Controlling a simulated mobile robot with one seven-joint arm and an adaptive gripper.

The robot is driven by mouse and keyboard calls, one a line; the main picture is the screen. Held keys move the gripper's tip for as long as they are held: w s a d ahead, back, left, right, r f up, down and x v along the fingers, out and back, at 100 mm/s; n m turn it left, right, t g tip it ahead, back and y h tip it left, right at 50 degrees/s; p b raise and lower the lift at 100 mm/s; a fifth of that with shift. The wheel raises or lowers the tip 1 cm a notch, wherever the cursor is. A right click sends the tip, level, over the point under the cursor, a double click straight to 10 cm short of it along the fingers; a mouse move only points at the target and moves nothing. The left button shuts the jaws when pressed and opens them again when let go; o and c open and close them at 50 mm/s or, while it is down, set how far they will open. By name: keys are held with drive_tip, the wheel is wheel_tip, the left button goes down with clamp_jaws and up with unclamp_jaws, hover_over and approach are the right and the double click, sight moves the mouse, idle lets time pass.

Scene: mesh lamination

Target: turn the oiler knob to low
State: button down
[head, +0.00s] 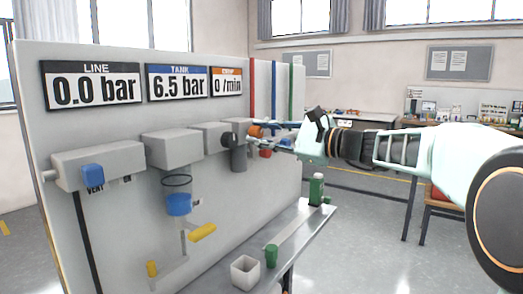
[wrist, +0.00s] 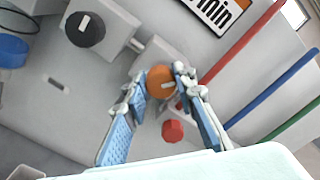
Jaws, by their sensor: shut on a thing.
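The orange oiler knob (wrist: 161,80) sits on a grey block on the panel, with a pale mark on its face. In the head view the orange knob (head: 255,131) shows at the panel's right part, just left of my fingers. My gripper (wrist: 159,84) has its two blue-padded fingers on either side of the knob and is shut on it. My gripper (head: 267,133) reaches in from the right in the head view. The readout with the orange band (head: 227,82) shows 0 /min. Any low mark by the knob cannot be made out.
A red knob (wrist: 172,131) sits just below the orange one, close to my fingers. A black knob (wrist: 85,30) is to the upper left. Red, blue and green pipes (wrist: 285,85) run at the right. A shelf with a green bottle (head: 316,190) and cups lies below.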

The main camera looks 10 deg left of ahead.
drive_tip(key=n+b, duration=0.4)
drive_tip(key=b, duration=0.1)
drive_tip(key=shift+f, duration=0.35)
drive_tip(key=shift+r+n+b, duration=0.15)
drive_tip(key=shift+n+b, duration=1.25)
drive_tip(key=shift+n, duration=0.2)
drive_tip(key=shift+r, duration=0.1)
drive_tip(key=c, duration=1.6)
unclamp_jaws()
drive_tip(key=v, duration=1.2)
